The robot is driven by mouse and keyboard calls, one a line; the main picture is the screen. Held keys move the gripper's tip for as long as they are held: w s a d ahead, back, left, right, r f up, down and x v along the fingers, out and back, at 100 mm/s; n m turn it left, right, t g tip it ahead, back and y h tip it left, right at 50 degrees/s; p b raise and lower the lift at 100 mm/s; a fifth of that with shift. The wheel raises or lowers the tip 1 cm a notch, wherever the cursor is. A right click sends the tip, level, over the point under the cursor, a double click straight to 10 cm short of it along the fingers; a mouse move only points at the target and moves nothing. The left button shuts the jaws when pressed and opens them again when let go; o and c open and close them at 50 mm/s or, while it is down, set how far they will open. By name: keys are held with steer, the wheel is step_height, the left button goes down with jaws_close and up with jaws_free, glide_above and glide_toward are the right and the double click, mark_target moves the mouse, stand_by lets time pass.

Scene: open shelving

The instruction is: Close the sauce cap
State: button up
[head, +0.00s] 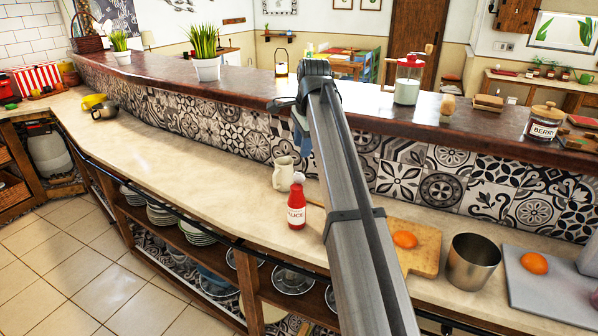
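The red sauce bottle (296,208) stands upright on the pale lower counter, near its front edge and just left of my arm. It has a white label reading "SAUCE". A pale rounded cap (298,179) shows at its top. The cap is too small to tell whether it is open or closed. My arm rises from the bottom of the head view and passes right of the bottle.
A cream jug (284,174) stands close behind the bottle. Right of my arm are a cutting board (420,262), a metal cup (472,263) and a grey board (545,300). The raised dark counter (240,97) runs behind. The lower counter left of the bottle is clear.

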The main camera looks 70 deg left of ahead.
steer(key=s+a+n, duration=0.1)
steer(key=n, duration=0.3)
steer(key=n+t+h, duration=0.4)
steer(key=n+t, duration=0.2)
steer(key=n, duration=1.6)
glide_toward(298, 173)
steer(key=x, duration=1)
steer(key=shift+w+a, duration=0.1)
steer(key=shift+a, duration=0.05)
steer(key=shift+c, duration=0.4)
